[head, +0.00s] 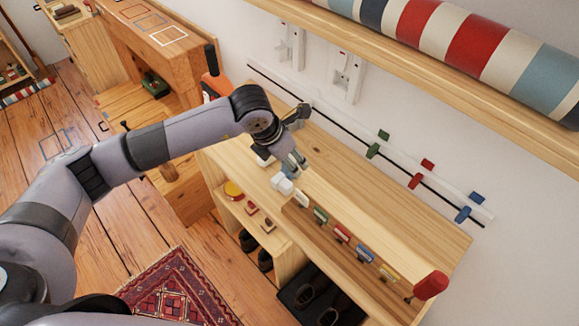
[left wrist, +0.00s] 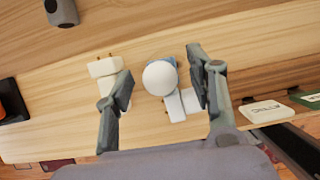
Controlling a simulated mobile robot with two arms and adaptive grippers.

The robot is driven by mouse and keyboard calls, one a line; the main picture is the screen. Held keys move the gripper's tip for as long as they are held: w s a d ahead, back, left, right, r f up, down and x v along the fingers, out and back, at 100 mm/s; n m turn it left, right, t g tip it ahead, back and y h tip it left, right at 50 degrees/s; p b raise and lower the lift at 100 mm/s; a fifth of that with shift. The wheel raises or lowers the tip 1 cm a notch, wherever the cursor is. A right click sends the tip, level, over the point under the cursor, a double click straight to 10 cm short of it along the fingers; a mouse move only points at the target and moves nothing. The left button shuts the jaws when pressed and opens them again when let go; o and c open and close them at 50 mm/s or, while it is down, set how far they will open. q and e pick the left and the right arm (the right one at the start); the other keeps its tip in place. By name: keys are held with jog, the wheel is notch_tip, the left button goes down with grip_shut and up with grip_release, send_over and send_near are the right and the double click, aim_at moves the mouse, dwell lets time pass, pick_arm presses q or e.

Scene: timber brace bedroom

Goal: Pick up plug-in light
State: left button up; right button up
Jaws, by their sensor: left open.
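The plug-in light, a white round globe (left wrist: 160,78) with a blue part behind it, lies on the wooden cabinet top. In the left wrist view it sits between the fingers of my left gripper (left wrist: 159,84), which is open, with no clear contact visible. A white block (left wrist: 186,103) lies right beside the globe, partly behind the right finger. A white plug-like piece (left wrist: 104,67) with prongs lies to the left, partly behind the left finger. In the head view my left gripper (head: 295,160) is over white pieces (head: 282,183); the globe cannot be told apart there.
A row of coloured tags (head: 342,235) and a red-handled tool (head: 430,285) stand along the cabinet's front. White wall sockets (head: 347,75) and a rail with coloured clips (head: 415,181) are behind. A shelf with a striped roll (head: 480,45) overhangs. The cabinet top's right part is clear.

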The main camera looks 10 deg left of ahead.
pick_arm(q)
jog(key=shift+x, duration=0.85)
jog(key=shift+c, duration=0.2)
jog(key=shift+r, duration=0.1)
grip_shut()
